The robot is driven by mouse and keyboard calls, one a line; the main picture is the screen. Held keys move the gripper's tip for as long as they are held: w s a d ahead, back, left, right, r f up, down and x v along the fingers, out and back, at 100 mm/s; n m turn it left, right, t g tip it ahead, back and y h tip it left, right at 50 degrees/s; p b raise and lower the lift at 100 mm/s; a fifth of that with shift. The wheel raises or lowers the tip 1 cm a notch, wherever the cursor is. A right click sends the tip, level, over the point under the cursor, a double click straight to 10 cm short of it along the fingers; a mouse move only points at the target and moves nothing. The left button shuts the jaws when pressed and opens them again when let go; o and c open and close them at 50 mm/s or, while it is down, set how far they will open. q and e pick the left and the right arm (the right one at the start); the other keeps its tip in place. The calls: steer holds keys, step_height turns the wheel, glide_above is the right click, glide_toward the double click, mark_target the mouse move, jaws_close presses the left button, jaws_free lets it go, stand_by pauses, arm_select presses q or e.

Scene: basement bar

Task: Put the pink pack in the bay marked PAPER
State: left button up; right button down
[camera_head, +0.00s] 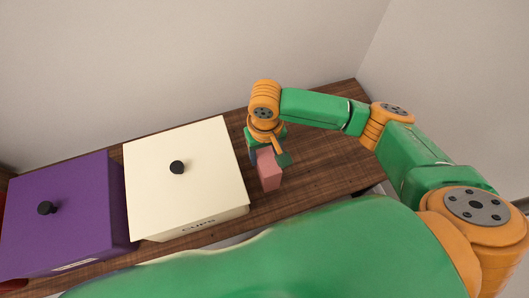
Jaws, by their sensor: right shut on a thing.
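The pink pack (269,175) is a small upright block on or just above the wooden counter, to the right of the cream box. I cannot tell whether it touches the counter. My right gripper (268,157) points down over it and is shut on its upper part. The gripper hides some of the pack's top. No bay with a readable PAPER mark shows. The cream box (205,150) has a black knob on top and CUPS on its front. My left gripper is not in view.
A purple box (75,200) with a black knob and an unreadable front label stands left of the cream box. The wooden counter (325,160) is clear right of the pack. A pale wall rises behind it. My green body parts cover the lower front.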

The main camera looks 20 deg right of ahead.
steer(key=shift+c, duration=0.6)
jaws_free()
